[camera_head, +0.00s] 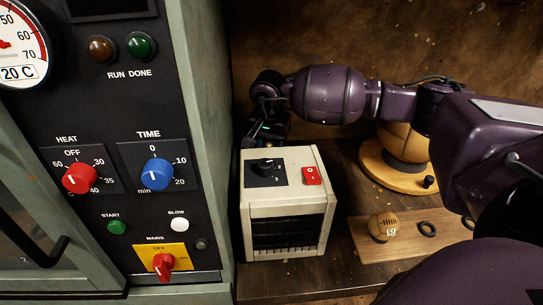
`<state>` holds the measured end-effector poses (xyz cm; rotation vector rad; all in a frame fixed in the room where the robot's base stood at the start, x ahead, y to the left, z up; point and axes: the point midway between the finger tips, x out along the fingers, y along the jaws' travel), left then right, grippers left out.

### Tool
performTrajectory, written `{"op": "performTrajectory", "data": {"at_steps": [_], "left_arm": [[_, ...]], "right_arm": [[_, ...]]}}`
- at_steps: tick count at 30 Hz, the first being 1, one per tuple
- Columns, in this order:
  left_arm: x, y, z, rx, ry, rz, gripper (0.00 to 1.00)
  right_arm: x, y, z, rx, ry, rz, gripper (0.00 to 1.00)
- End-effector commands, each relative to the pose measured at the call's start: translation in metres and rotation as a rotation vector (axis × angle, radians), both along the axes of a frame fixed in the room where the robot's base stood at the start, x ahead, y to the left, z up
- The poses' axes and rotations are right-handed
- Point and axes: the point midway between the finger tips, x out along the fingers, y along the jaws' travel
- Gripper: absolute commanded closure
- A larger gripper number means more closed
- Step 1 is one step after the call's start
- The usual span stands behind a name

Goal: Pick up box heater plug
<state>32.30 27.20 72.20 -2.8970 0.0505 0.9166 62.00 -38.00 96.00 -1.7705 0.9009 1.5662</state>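The box heater (287,228) is a cream box with a dark front grille, a black knob and a red rocker switch on top. It stands on the brown bench beside the oven's side wall. My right arm comes in from the right, and its gripper (267,118) points down just behind the heater's back left corner. A small cyan light shows among the dark parts there. The fingertips are dark and partly hidden by the heater, so I cannot tell whether they hold anything. I cannot make out the heater plug. My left gripper is not in view.
The oven control panel (118,205) with red and blue knobs fills the left. A round wooden base (385,172) carries a leather ball (403,143) under my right arm. A wooden board (405,240) with a small tan piece (382,227) and dark rings lies at right.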

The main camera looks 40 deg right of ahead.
Motion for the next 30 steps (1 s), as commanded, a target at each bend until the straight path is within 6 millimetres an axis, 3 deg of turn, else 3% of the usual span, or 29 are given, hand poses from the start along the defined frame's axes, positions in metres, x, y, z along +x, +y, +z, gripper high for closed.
{"op": "performTrajectory", "data": {"at_steps": [1,6,15,22,30], "left_arm": [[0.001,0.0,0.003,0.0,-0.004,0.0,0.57],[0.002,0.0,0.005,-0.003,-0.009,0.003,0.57],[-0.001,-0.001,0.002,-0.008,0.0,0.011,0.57],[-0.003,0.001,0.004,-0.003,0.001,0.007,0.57],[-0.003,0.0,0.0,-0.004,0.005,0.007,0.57]], "right_arm": [[0.001,-0.001,0.018,0.0,-0.008,0.0,0.83],[0.0,0.0,0.062,0.0,-0.006,0.0,0.83],[0.0,0.0,0.125,0.0,-0.003,-0.001,0.83],[0.0,0.0,0.146,0.0,0.0,-0.001,0.83],[0.0,0.0,0.142,0.0,0.002,0.0,0.83]]}}
